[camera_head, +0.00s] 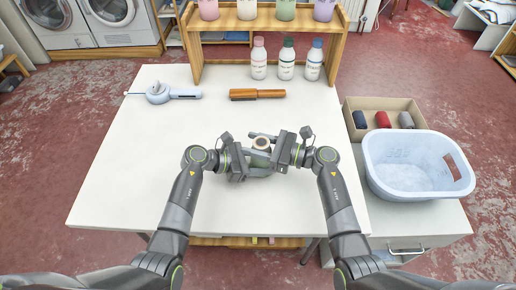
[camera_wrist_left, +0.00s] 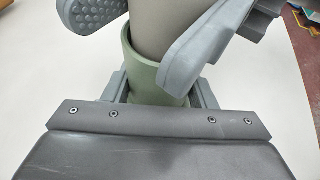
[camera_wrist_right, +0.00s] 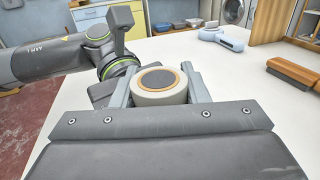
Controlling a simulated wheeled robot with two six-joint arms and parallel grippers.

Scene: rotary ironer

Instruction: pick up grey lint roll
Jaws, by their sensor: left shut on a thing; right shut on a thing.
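A pale grey-beige roll (camera_head: 261,143) with a brown ring core stands upright in a green cup-like sleeve (camera_head: 260,161), above the front middle of the white table. The right wrist view shows the roll's round top (camera_wrist_right: 159,80) between my right gripper's fingers. The left wrist view shows the roll (camera_wrist_left: 170,25) going into the green sleeve (camera_wrist_left: 155,78). My left gripper (camera_head: 256,164) is shut on the green sleeve, low down. My right gripper (camera_head: 265,148) is shut on the roll, higher up. The sleeve's base is hidden.
Behind are a brown-handled brush (camera_head: 257,94) and a light blue tool (camera_head: 170,93). Right are a cardboard box (camera_head: 350,116) with dark blue, red and grey rolls and a pale blue basket (camera_head: 408,143).

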